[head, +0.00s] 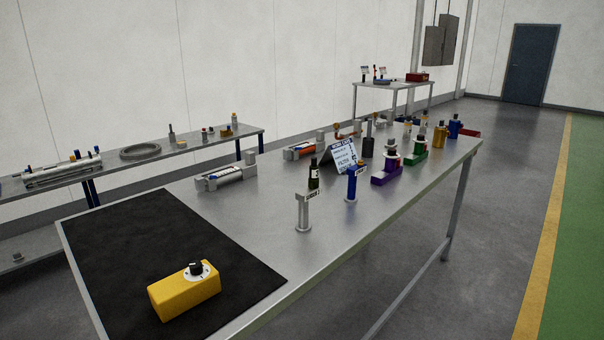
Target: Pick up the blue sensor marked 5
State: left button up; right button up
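Two blue items stand on the long metal table (262,200). One is a blue upright piece (351,186) with a small white label, right of the middle of the table. The other is a blue bottle-shaped piece (454,129) near the far right end, beside a yellow one (440,136). Both are upright. I cannot read a 5 on either, so I cannot tell which is the sensor marked 5. Neither of my grippers is in view.
A black mat (120,255) with a yellow box with a dial (184,293) covers the near end. Open floor (475,240) lies right.

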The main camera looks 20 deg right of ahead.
aim_at(352, 171)
jog(key=l+u, duration=0.1)
jog(key=u, duration=0.2)
jog(key=l+u, duration=0.1)
jog(key=u, duration=0.15)
jog(key=l+u, duration=0.25)
jog(key=l, duration=0.2)
jog(key=k+l+u, duration=0.2)
jog(key=l, duration=0.25)
jog(key=l+u, duration=0.1)
jog(key=l, duration=0.35)
jog(key=k+l+u, duration=0.1)
jog(key=l, duration=0.35)
